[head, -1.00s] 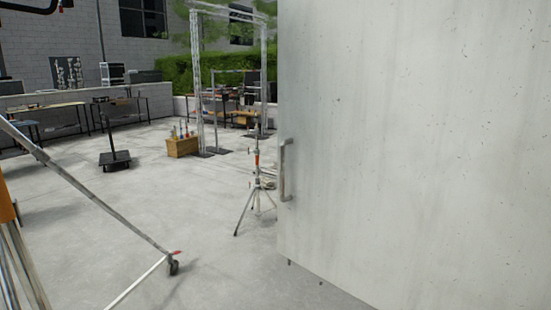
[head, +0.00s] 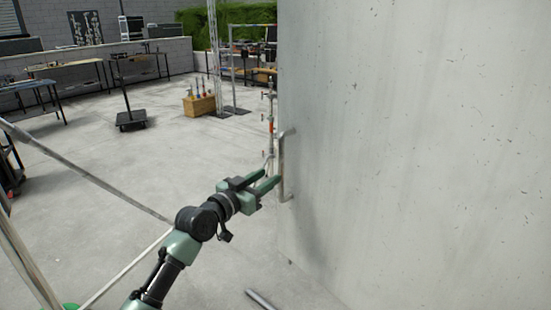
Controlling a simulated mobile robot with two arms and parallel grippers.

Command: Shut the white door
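The white door (head: 420,150) is a large pale, stained panel filling the right half of the head view. Its upright metal bar handle (head: 283,168) is near the door's left edge. My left gripper (head: 267,178) reaches in from the lower left. Its green fingers are spread apart and point at the handle, with the tips just left of it or beside it. I cannot tell whether they touch it. Nothing shows between the fingers. My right gripper is out of view.
A stand (head: 270,125) is partly hidden behind the door edge and my gripper. A wooden crate (head: 199,105) and a wheeled dark stand (head: 130,118) are farther back. Slanting poles (head: 90,175) cross the left side. The concrete floor between is mostly open.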

